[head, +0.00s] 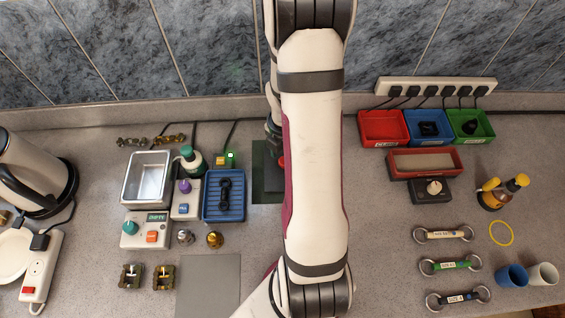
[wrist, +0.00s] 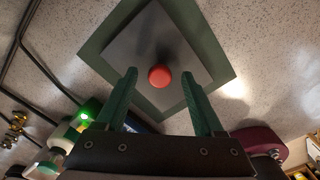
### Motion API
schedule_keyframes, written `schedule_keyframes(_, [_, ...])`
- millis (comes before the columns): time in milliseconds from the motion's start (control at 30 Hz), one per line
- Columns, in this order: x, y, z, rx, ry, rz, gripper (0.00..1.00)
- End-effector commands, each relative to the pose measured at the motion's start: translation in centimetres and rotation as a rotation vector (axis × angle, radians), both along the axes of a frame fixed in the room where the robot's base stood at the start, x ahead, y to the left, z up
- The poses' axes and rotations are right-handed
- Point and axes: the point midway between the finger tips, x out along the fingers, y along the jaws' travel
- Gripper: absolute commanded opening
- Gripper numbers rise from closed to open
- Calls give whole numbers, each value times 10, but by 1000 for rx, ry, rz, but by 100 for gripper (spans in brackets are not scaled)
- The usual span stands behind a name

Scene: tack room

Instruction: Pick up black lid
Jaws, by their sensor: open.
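A dark square lid (wrist: 163,40) with a round red knob (wrist: 159,77) lies on a larger green mat (wrist: 215,35) in the wrist view. The lid looks grey there and darker in the head view, where only its left part (head: 272,178) and a bit of the knob show beside my arm. My gripper (wrist: 159,74) is open, with its two green fingers pointing at the lid. The knob appears between the fingertips, one finger on each side. I cannot tell how far the tips are above the lid. My arm hides most of the gripper in the head view.
A blue tray (head: 206,214) and a device with a green light (head: 221,161) stand close to the left of the mat. Cables run over the counter behind them. Red, blue and green bins (head: 468,115) stand at the back right. A grey plate (head: 208,282) lies in front.

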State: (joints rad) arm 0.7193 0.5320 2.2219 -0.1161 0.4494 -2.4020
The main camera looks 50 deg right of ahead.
Motion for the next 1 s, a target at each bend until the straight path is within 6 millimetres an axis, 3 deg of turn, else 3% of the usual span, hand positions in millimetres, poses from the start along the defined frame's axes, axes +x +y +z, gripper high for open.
schedule_keyframes(200, [0,0,-2,-1,-1,0,70])
schedule_keyframes(600, [0,0,-1,-1,-1,0,0])
schedule_keyframes(1000, [0,0,2,-2,-2,0,0])
